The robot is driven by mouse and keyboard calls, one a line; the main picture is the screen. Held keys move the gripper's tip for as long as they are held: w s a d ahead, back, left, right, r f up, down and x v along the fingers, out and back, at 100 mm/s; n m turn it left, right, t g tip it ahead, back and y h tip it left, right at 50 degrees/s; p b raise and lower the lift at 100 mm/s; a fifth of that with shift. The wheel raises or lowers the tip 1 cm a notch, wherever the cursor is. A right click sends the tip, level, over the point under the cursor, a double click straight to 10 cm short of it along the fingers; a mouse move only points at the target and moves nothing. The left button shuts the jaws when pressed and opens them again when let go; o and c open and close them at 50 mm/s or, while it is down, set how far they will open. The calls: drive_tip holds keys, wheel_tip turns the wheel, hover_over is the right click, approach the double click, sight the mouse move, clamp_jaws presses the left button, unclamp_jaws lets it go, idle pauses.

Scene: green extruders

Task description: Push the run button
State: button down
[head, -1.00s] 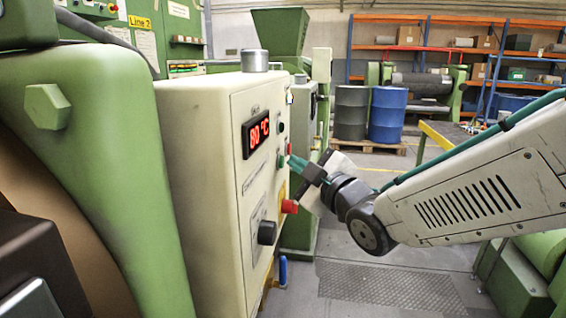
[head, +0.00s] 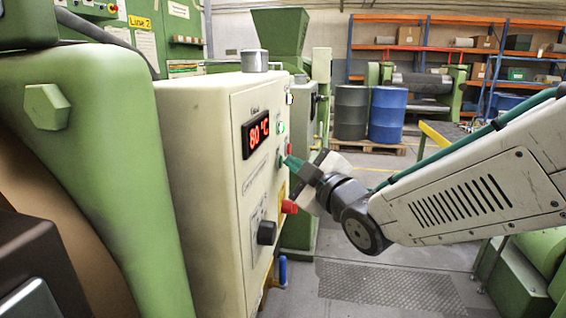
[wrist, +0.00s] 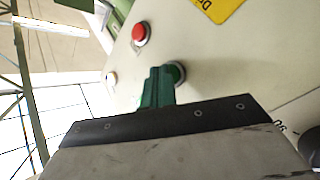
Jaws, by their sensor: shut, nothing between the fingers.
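The cream control box (head: 200,180) stands left of centre in the head view, with a red "80 °C" display. A green round button, whose label I cannot read, sits on its front panel; it shows in the wrist view (wrist: 179,73), partly behind my fingers. My gripper (head: 289,161) is shut and empty, its green fingertips at the panel by this button. In the wrist view its fingers (wrist: 158,88) overlap the button's edge; I cannot tell whether they press it. A red button (wrist: 140,34) is close by. A small lamp (head: 281,127) above looks pale and bright.
A red knob (head: 289,207) and a black knob (head: 267,233) stick out lower on the panel. A green machine (head: 95,150) fills the left. Blue and grey drums (head: 387,114) stand on a pallet behind. Open floor lies below my arm.

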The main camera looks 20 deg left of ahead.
drive_tip(key=shift+d, duration=0.1)
idle(0.3)
drive_tip(key=shift+w+d, duration=0.2)
drive_tip(key=shift+d, duration=0.45)
drive_tip(key=d, duration=0.2)
drive_tip(key=w+d, duration=0.1)
drive_tip(key=d, duration=0.2)
drive_tip(key=shift+w+f, duration=0.1)
idle(0.7)
